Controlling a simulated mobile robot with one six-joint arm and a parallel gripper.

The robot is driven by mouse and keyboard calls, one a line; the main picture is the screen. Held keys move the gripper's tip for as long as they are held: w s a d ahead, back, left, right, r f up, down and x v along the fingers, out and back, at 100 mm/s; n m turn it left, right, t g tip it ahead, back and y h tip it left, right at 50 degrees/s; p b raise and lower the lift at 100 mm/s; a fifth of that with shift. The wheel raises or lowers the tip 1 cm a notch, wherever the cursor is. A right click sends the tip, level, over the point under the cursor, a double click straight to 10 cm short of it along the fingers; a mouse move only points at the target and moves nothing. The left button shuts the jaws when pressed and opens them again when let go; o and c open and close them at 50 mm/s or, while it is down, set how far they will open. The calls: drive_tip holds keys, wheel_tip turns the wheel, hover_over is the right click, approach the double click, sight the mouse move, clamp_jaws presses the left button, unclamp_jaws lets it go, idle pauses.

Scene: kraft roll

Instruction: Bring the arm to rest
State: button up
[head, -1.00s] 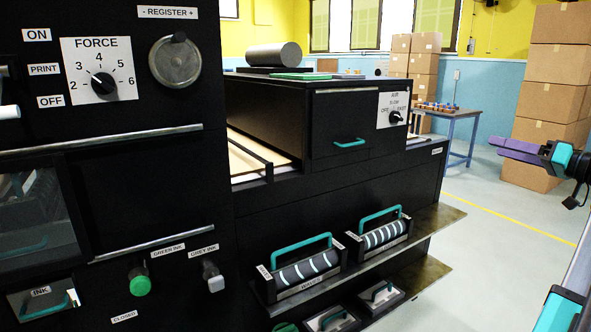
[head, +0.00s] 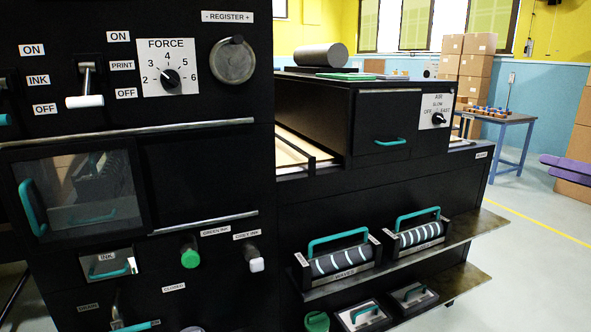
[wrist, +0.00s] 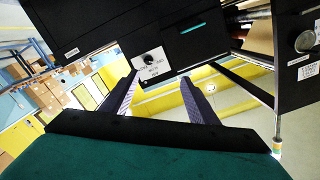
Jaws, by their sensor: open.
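My gripper (wrist: 160,95) shows in the wrist view with its two purple fingers apart and nothing between them. Beyond the fingers stand the black press and its AIR dial, tilted in that picture. In the head view only a purple finger of my gripper (head: 566,168) shows at the right edge, out over the open floor and apart from the press. The rest of my arm is outside the head view.
The black press (head: 210,185) fills the left and middle, with knobs, levers and a glass window. Rollers with teal handles (head: 338,255) sit on its shelf (head: 480,238), which sticks out. A blue table (head: 510,118) and cardboard boxes (head: 470,60) stand behind.

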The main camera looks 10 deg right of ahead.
drive_tip(key=w+a+f+m+g+p, duration=0.1)
drive_tip(key=w+a+f, duration=0.3)
drive_tip(key=f, duration=0.4)
drive_tip(key=w+a+f+g+y+p, duration=0.1)
drive_tip(key=w+a+f+g, duration=0.1)
drive_tip(key=w+a+f, duration=0.45)
drive_tip(key=w+a+f+m+g+p, duration=0.1)
drive_tip(key=w+a+f, duration=0.15)
drive_tip(key=f, duration=0.75)
drive_tip(key=w+a+f+g+y+p, duration=0.1)
drive_tip(key=a+f+g+p, duration=0.45)
drive_tip(key=a+f, duration=1.6)
drive_tip(key=s+a+f+n+g+h+p, duration=0.1)
drive_tip(key=s+a+f+g, duration=0.3)
drive_tip(key=s+a+f, duration=0.35)
drive_tip(key=s+a+f+n+g+p, duration=0.1)
drive_tip(key=s+a+f+g, duration=0.35)
drive_tip(key=a+f, duration=0.5)
drive_tip(key=s+a+f+n+g+h+p, duration=0.1)
drive_tip(key=s+a+f, duration=0.1)
drive_tip(key=s, duration=0.6)
drive_tip(key=s+a+f+n+g+h+p, duration=0.1)
drive_tip(key=s+f, duration=0.3)
drive_tip(key=s, duration=0.4)
drive_tip(key=s+a+f+n+g+h+p, duration=0.1)
drive_tip(key=s+a+f+g+h, duration=0.1)
drive_tip(key=s, duration=0.6)
drive_tip(key=shift+s+a+f+h+p, duration=0.35)
drive_tip(key=shift+a+f+h, duration=0.2)
drive_tip(key=shift+a, duration=0.25)
